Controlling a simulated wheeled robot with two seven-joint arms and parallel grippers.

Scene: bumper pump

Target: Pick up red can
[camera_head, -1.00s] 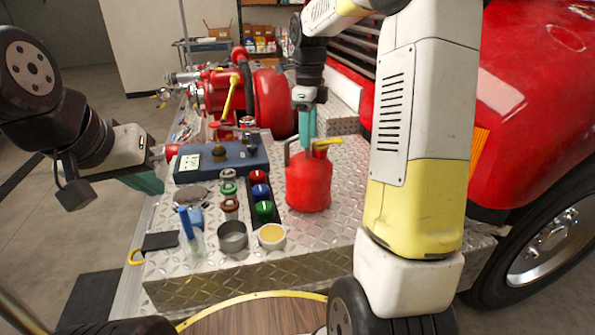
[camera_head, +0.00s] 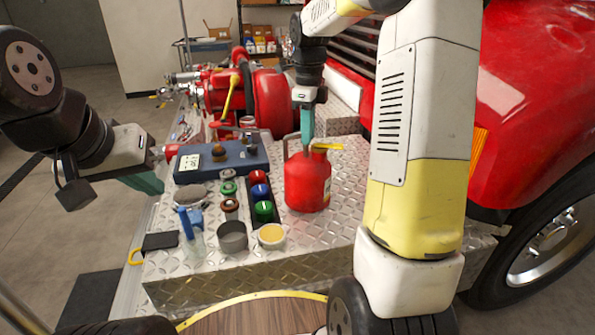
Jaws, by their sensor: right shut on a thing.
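The red can (camera_head: 307,184) stands upright on the diamond-plate bumper, with a handle on top and a yellow spout pointing right. My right gripper (camera_head: 307,140) reaches down from above, its teal fingers shut on the red can at its top. The exact contact with the handle is partly hidden by the fingers. My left gripper (camera_head: 148,182) is off to the left beside the bumper, away from the can. Its teal finger shows, but its opening is not clear.
A blue box (camera_head: 235,160) with a gauge, red, blue and green caps, a metal cup (camera_head: 232,236) and a yellow-filled cup (camera_head: 271,235) stand left of the can. A red pump (camera_head: 222,95) is behind. The diamond-plate surface (camera_head: 345,180) right of the can is clear.

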